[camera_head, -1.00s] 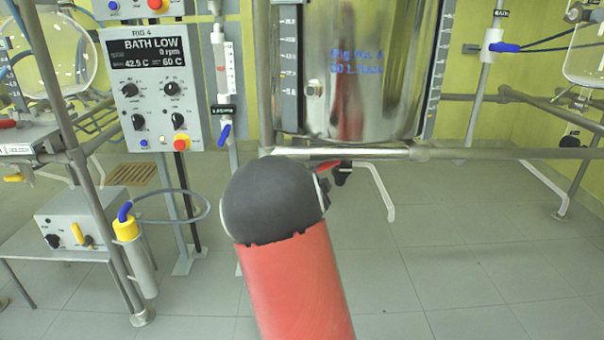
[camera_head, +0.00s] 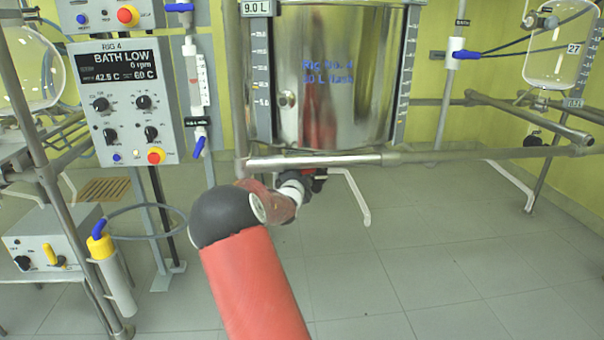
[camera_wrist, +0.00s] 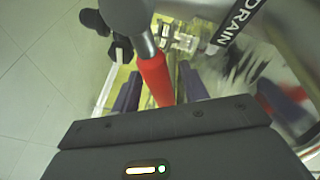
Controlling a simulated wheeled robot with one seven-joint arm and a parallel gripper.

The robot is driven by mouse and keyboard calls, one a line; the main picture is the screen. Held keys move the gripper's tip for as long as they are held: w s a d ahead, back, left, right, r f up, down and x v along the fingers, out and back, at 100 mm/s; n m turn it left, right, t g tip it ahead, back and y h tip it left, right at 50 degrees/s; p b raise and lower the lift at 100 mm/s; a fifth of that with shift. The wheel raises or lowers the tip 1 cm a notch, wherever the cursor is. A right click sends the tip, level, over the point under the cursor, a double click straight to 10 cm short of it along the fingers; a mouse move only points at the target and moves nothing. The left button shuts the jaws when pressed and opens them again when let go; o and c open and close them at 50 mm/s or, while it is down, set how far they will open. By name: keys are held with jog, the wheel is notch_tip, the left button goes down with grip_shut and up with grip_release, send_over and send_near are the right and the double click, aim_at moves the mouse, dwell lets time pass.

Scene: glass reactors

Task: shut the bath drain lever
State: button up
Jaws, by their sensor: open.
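The red drain lever (camera_wrist: 155,78) shows in the wrist view, hanging from a grey pipe fitting beside the black "DRAIN" label (camera_wrist: 238,22). My gripper (camera_wrist: 160,86) has its two dark purple fingers apart, one on each side of the lever. I see a gap on both sides, and whether a finger touches it I cannot tell. In the head view the steel bath vessel (camera_head: 345,75) stands above my wrist. My forearm and wrist reach under its front rail, and the lever and fingertips cannot be made out clearly there.
A horizontal metal rail (camera_head: 430,156) runs just under the vessel, close above my wrist. The control box (camera_head: 127,104) reading "BATH LOW" and a blue-handled valve (camera_head: 199,145) stand to the left. A white bent tube (camera_head: 355,195) hangs right of my wrist. The tiled floor is clear.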

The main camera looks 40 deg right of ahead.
grip_shut()
jog(key=shift+f, duration=0.1)
jog(key=f+m+b, duration=0.1)
jog(key=b, duration=0.2)
jog(key=f+m+y+b, duration=0.1)
jog(key=m+b, duration=0.1)
jog(key=b, duration=0.1)
jog(key=f+m+b, duration=0.1)
jog(key=b, duration=0.2)
jog(key=shift+s+d+f+m+g+y+b, duration=0.25)
jog(key=shift+d+m+g+y+b, duration=0.05)
jog(key=shift+g+y+b, duration=0.1)
grip_release()
